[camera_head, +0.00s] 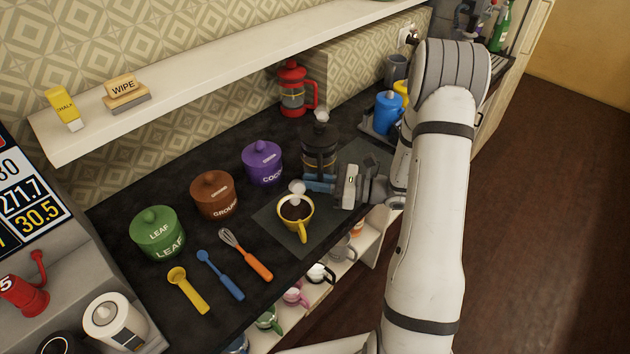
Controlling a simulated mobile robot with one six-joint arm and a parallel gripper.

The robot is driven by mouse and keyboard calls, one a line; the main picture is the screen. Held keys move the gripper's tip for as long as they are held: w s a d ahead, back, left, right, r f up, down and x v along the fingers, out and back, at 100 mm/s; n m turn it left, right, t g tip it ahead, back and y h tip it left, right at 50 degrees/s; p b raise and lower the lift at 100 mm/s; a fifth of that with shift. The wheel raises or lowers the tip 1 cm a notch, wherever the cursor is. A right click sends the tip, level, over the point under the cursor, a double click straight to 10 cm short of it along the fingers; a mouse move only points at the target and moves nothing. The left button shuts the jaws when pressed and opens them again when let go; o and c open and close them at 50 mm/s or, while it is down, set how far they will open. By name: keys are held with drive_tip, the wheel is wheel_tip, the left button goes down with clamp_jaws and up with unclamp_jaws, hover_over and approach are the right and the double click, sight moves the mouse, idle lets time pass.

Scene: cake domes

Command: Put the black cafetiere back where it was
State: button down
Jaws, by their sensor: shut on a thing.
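The black cafetiere (319,152) stands upright at the back of the dark mat, near the middle of the view. Its pale knob shows on top. My gripper (319,183) reaches in from the right, with its blue fingertips at the cafetiere's near side. It is shut on the cafetiere, probably at the handle, which the fingers hide. I cannot tell whether the cafetiere's base touches the surface.
A red cafetiere (292,92) stands at the back. Purple (262,164), brown (213,196) and green (158,234) canisters line the left. A blue jug (388,113) stands behind my arm. Utensils lie in front of the canisters. Worktop between the red and black cafetieres is mostly clear.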

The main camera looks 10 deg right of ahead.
drive_tip(key=shift+f, duration=0.1)
drive_tip(key=shift+f, duration=0.15)
drive_tip(key=c, duration=1.4)
unclamp_jaws()
drive_tip(key=shift+c, duration=0.2)
